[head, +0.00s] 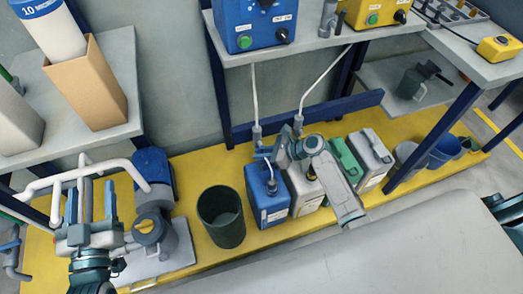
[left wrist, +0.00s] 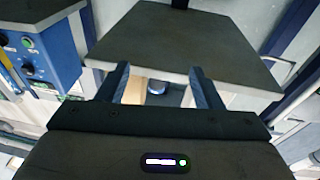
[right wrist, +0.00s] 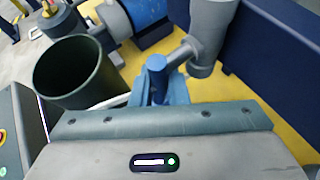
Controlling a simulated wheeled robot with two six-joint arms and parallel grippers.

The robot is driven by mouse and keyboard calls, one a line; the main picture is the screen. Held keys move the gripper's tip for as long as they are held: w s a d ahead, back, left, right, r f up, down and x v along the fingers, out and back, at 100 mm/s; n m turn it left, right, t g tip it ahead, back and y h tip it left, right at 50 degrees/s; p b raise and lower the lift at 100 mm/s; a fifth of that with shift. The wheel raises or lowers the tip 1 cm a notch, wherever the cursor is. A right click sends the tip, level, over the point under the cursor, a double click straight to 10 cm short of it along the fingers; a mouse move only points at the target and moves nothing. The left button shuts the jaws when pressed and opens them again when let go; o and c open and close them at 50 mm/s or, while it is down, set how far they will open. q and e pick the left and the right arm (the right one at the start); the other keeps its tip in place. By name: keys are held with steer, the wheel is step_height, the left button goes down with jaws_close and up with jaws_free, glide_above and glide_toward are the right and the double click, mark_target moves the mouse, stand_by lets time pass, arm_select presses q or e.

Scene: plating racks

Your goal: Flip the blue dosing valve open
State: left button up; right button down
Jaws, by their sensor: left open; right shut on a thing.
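The blue dosing valve shows as a short blue handle (right wrist: 157,72) with a grey pipe fitting (right wrist: 206,32) beside it in the right wrist view. My right gripper (right wrist: 158,94) is shut on the blue handle, which stands up between its fingers. In the head view my right gripper (head: 272,152) is above the blue canister (head: 268,197), and its wrist partly hides the valve. My left gripper (head: 91,203) is open and empty at the left, near white pipes; its two fingers (left wrist: 160,85) also show apart in the left wrist view.
A dark green bin (head: 221,217) stands left of the blue canister on the yellow platform (head: 187,253). White and green (head: 343,160) canisters stand to the right. A blue pump (head: 153,172) is between my left gripper and the bin. A shelf with control boxes (head: 252,25) overhangs the back.

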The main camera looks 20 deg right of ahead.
steer(key=shift+r+p, duration=0.15)
steer(key=shift+p, duration=0.4)
steer(key=shift+d+h+p, duration=0.1)
steer(key=shift+h+p, duration=0.2)
steer(key=shift+p, duration=0.2)
arm_select(q)
steer(key=s+f+g, duration=0.3)
steer(key=f+g, duration=0.1)
steer(key=f, duration=0.2)
steer(key=s+d+f+g, duration=0.1)
steer(key=s+f+g, duration=0.2)
steer(key=f, duration=0.3)
steer(key=shift+s+d+f+g, duration=0.25)
steer(key=shift+s+f+g, duration=0.15)
steer(key=shift+g, duration=0.4)
arm_select(e)
steer(key=c, duration=1.7)
jaws_free()
steer(key=shift+s+d, duration=0.1)
steer(key=shift+d, duration=0.15)
arm_select(q)
steer(key=s+g, duration=0.1)
steer(key=g+p, duration=0.1)
steer(key=s+g+p, duration=0.1)
steer(key=shift+s+a+f, duration=0.25)
steer(key=shift+s+f, duration=0.05)
steer(key=shift+f, duration=0.05)
arm_select(e)
steer(key=v, duration=1)
steer(key=shift+d+r, duration=0.1)
